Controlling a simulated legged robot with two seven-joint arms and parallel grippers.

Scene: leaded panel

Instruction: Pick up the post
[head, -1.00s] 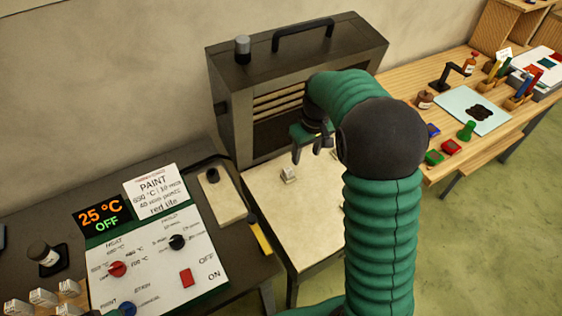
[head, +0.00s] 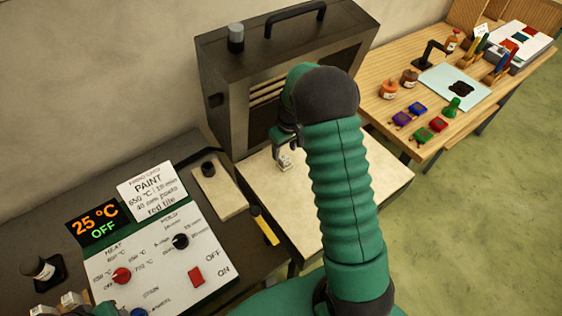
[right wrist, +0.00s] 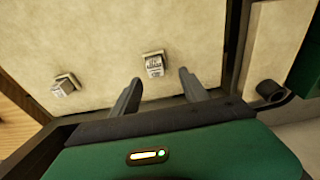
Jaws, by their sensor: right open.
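A small pale post (head: 284,163) with dark lettering stands on the cream board in front of the dark kiln. It also shows in the right wrist view (right wrist: 154,65), just beyond the space between the fingertips. My right gripper (head: 283,145) is open above this post and partly covers it in the head view. In the right wrist view its two fingers (right wrist: 160,78) are apart, with nothing held between them. A second post (right wrist: 65,84) is on the board to the left in that view; my arm hides it in the head view.
The kiln (head: 222,100) stands open behind the cream board (head: 265,195). A control panel (head: 155,265) is at lower left, with a pale slab (head: 218,188) beside it. More posts (head: 72,299) show at the bottom left edge. A wooden bench (head: 385,75) holds paints and tools.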

